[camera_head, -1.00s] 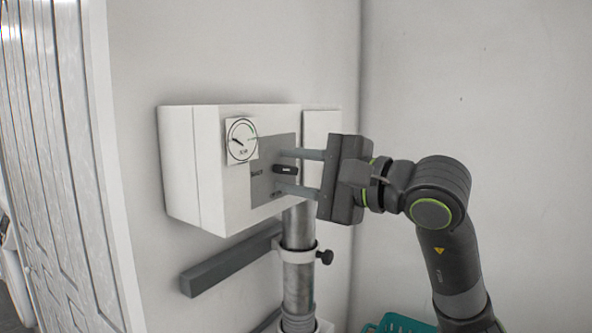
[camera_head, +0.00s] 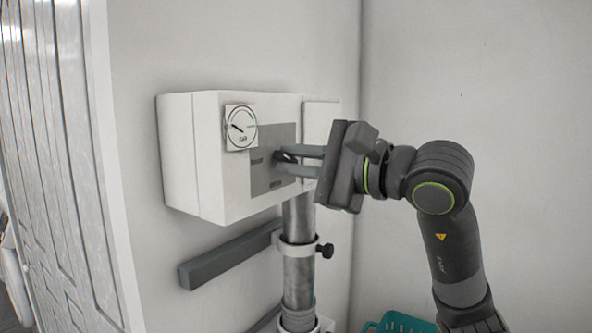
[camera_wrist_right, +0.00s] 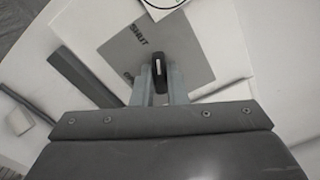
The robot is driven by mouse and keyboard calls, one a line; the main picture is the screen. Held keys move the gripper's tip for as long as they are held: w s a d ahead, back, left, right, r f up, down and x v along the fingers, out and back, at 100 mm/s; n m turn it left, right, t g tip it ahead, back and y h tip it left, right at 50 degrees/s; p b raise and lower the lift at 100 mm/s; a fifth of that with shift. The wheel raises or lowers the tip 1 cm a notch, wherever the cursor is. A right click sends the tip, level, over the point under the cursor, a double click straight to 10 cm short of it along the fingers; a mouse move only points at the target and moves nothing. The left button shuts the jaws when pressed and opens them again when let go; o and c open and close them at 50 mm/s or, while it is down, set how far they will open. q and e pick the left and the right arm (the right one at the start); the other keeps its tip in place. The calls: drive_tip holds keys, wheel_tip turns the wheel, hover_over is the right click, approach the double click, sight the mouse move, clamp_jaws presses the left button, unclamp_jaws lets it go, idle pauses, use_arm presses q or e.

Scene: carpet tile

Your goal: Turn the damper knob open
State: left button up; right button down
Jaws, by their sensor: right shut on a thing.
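The damper knob (camera_head: 284,157) is a small black bar with a white line, on a grey plate (camera_head: 262,180) on the white box's front. My right gripper (camera_head: 289,160) is shut on it, one finger on each side. In the right wrist view the knob (camera_wrist_right: 159,72) sits between the two fingertips. Its white line runs up and down there. The word SHUT (camera_wrist_right: 139,36) is printed up and left of it; a second label (camera_wrist_right: 128,77) to its left is too small to read. The fingers partly hide the knob in the head view. My left gripper is not in view.
A round gauge (camera_head: 240,127) is on the white box (camera_head: 180,150), above and left of the plate. A metal pipe (camera_head: 298,240) with a black clamp screw (camera_head: 326,250) runs below it. A grey bar (camera_head: 225,258) is on the wall. A teal basket (camera_head: 398,323) stands low right.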

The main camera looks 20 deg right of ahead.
drive_tip(key=m+b, duration=0.6)
drive_tip(key=m, duration=0.3)
drive_tip(key=shift+f+m, duration=0.15)
drive_tip(key=shift+m, duration=0.25)
drive_tip(key=shift+m+b, duration=0.8)
drive_tip(key=shift+m, duration=0.6)
drive_tip(key=c, duration=1.4)
unclamp_jaws()
drive_tip(key=shift+c, duration=0.2)
